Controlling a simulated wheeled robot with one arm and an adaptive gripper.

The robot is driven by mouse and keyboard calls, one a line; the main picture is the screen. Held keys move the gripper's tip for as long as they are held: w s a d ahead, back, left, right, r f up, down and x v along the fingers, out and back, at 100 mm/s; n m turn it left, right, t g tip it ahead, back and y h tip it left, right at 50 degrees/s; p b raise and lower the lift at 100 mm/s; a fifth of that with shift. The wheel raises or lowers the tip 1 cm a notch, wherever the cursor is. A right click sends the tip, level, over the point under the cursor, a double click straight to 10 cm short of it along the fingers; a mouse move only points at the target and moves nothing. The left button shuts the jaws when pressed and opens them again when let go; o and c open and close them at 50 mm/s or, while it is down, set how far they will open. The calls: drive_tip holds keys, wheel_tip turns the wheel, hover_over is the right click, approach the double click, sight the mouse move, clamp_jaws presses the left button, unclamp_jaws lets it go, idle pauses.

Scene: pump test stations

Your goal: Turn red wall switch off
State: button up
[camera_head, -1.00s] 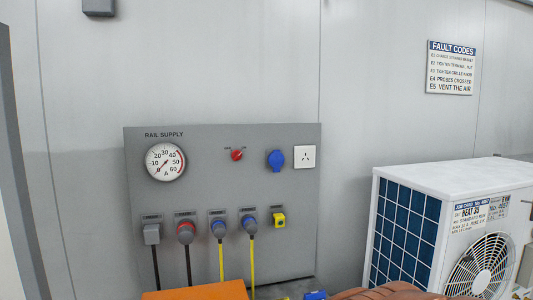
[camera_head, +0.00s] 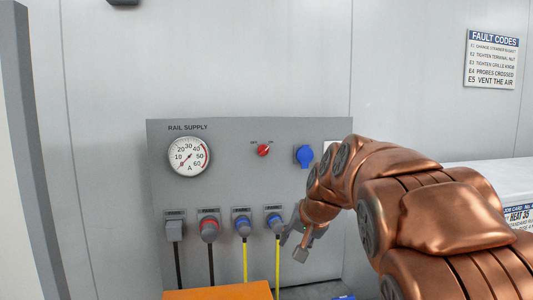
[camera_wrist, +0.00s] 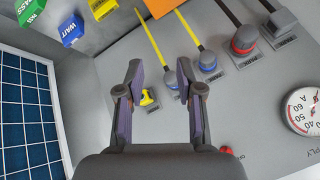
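The red wall switch (camera_head: 263,150) is a small round knob in the upper middle of the grey rail supply panel (camera_head: 225,140), with small OFF and ON labels above it. Its knob is too small to read its setting surely. In the wrist view the red switch (camera_wrist: 226,150) shows at the lower right, beside the gripper body. My gripper (camera_head: 293,245) is below and right of the switch, in front of the panel's lower right, apart from the switch. In the wrist view my gripper (camera_wrist: 160,68) is open and empty, with a yellow socket (camera_wrist: 148,99) visible between its fingers.
A gauge (camera_head: 189,157) and a blue round fitting (camera_head: 304,156) flank the switch. Several plugs with hanging cables line the panel's bottom, including a blue plug (camera_head: 275,223) near my gripper. An orange box top (camera_head: 220,292) is below. A white unit (camera_head: 495,172) stands right.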

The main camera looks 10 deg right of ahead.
drive_tip(key=w+d+r+t, duration=0.2)
drive_tip(key=w+r+t, duration=0.2)
drive_tip(key=w+r, duration=0.8)
drive_tip(key=m+t+y+b, duration=0.1)
drive_tip(key=t+y, duration=0.1)
drive_tip(key=t, duration=0.1)
approach(266, 150)
drive_tip(key=w, duration=0.1)
drive_tip(key=p+x, duration=0.3)
drive_tip(key=x, duration=0.3)
drive_tip(key=shift+a+f, duration=0.1)
drive_tip(key=shift+a, duration=0.05)
drive_tip(key=shift+p+x, duration=0.8)
drive_tip(key=shift+x, duration=0.3)
clamp_jaws()
